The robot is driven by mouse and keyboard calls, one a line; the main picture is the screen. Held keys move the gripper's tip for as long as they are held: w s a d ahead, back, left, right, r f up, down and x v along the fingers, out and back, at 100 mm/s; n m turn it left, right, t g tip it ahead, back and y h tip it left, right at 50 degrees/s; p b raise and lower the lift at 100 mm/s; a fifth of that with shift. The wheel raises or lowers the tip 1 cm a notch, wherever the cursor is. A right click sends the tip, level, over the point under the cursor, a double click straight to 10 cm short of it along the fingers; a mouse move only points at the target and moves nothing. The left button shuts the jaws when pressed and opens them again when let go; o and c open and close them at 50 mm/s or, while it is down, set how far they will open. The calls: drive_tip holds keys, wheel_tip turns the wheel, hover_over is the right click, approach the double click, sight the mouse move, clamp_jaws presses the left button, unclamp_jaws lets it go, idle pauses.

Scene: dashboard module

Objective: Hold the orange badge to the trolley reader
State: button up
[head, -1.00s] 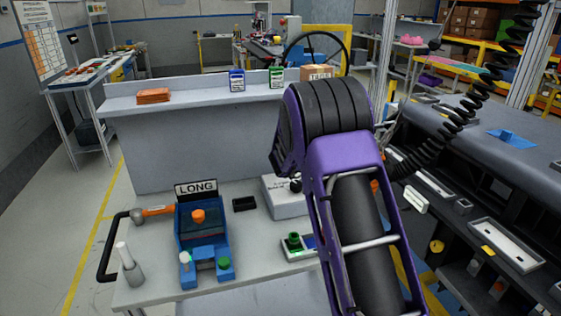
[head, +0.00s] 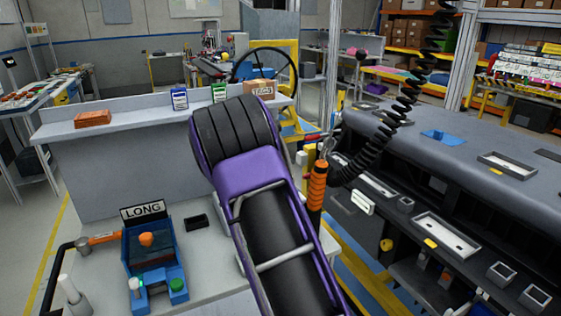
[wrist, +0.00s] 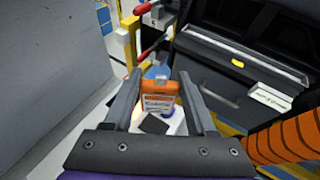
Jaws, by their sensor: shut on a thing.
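The orange badge (wrist: 160,96), a small orange card with a pale printed panel, sits between the fingertips of my gripper (wrist: 158,98) in the wrist view. My gripper is shut on it. Below the badge in that view are a white surface and a dark square patch (wrist: 153,124); I cannot tell whether this is the reader. In the head view, my purple and black arm hides the gripper, the badge and part of the trolley (head: 205,290). No reader can be clearly made out there.
A blue fixture marked LONG (head: 150,255) and a small black tray (head: 196,221) are on the trolley top. An orange-handled tool (head: 317,185) hangs from a black coiled cord, close to my arm. The dark dashboard (head: 430,150) fills the right. A grey panel (wrist: 50,80) stands left of my gripper.

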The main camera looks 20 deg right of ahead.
wheel_tip(320, 180, down, 6)
drive_tip(key=b, duration=0.7)
drive_tip(key=shift+f, duration=0.1)
drive_tip(key=shift+b, duration=0.5)
idle(0.3)
idle(0.5)
drive_tip(key=shift+r+p, duration=1.45)
drive_tip(key=shift+r, duration=1.6)
